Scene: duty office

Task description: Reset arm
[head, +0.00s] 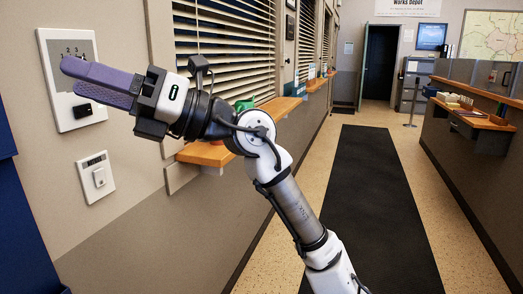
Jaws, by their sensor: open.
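My gripper (72,78), with two purple fingers, is raised at the upper left and points left. It is seen nearly side-on; the fingers are open and nothing shows between them. In the picture it overlaps a white wall panel (87,55) marked with numbers, which has a black knob (83,112) low on its face. The fingers hide part of this panel. I cannot tell how far the fingertips are from the wall.
A smaller white switch plate (97,178) is on the wall below. A wooden ledge (205,153) runs under the blinds, partly behind my arm. A black floor mat (375,215) lies along the clear aisle. A counter (470,160) lines the right side; a dark doorway (378,65) is far back.

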